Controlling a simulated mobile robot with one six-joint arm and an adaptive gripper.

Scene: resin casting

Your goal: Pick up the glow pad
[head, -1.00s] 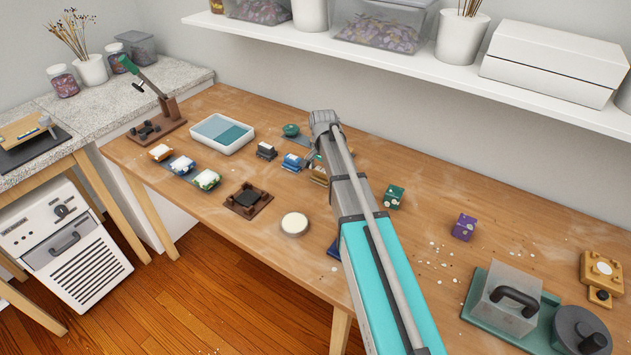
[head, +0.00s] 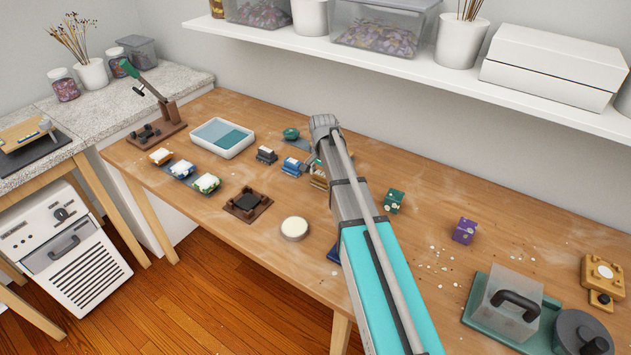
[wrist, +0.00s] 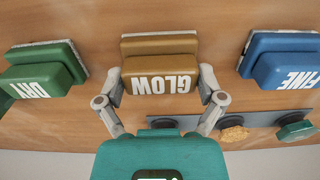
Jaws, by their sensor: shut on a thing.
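The glow pad (wrist: 160,63) is a brown-gold block with GLOW in white letters, upside down in the wrist view. My gripper (wrist: 161,86) has one finger on each side of it and is shut on it. I cannot tell whether the pad is clear of the table. In the head view a little of the brown pad (head: 318,178) shows beside my arm, which hides the rest and the fingertips.
In the wrist view a green DRY pad (wrist: 45,75) lies to the left and a blue FINE pad (wrist: 282,62) to the right. A grey strip (wrist: 260,118) with small pieces is near my gripper. A white tray (head: 222,138) stands further left on the table.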

